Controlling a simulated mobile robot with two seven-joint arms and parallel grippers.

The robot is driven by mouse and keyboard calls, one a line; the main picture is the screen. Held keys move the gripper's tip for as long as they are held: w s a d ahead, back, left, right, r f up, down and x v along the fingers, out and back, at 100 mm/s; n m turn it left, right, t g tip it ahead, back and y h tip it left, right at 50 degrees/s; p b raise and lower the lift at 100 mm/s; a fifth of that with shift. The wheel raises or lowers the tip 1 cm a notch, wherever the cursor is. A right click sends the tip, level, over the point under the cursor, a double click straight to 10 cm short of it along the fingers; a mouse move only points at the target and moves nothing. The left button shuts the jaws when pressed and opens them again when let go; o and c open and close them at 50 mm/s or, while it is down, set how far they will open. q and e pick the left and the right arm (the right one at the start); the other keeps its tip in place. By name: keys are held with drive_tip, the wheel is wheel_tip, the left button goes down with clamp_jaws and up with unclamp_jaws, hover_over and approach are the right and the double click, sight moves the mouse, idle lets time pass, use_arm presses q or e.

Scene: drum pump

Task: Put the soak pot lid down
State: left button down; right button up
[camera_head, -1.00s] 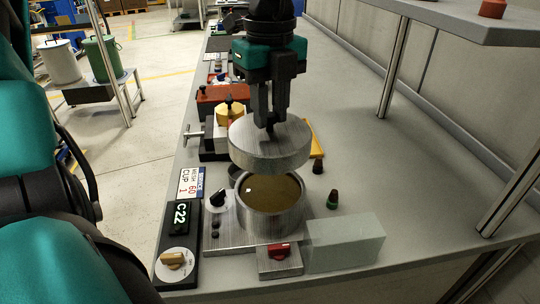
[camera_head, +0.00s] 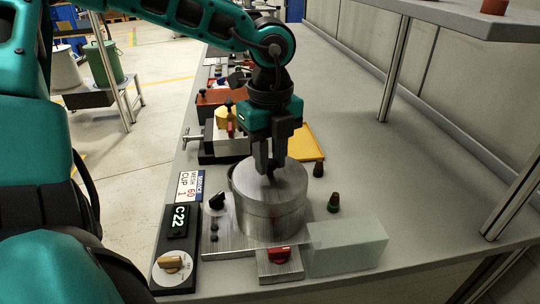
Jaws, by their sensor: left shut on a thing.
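The soak pot lid (camera_head: 285,188) is a round brushed-metal disc with a knob on top. It sits on or just at the rim of the metal soak pot (camera_head: 270,222), covering its mouth, so the brown contents are hidden. A thin crescent of another metal rim shows at the pot's left. My left gripper (camera_head: 269,172) points down and is shut on the lid's knob. The fingers hide most of the knob. I cannot tell whether the lid bears fully on the rim. My right gripper is not in view.
A pale translucent block (camera_head: 345,248) stands right of the pot. Two small dark stoppers (camera_head: 333,203) stand behind it. A panel with a display (camera_head: 178,218) lies left, and a red switch (camera_head: 279,254) is in front. A yellow tray (camera_head: 305,142) lies behind. The bench's right side is clear.

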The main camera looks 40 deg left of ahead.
use_arm(q)
drive_tip(key=c, duration=0.9)
unclamp_jaws()
drive_tip(key=shift+f, duration=0.1)
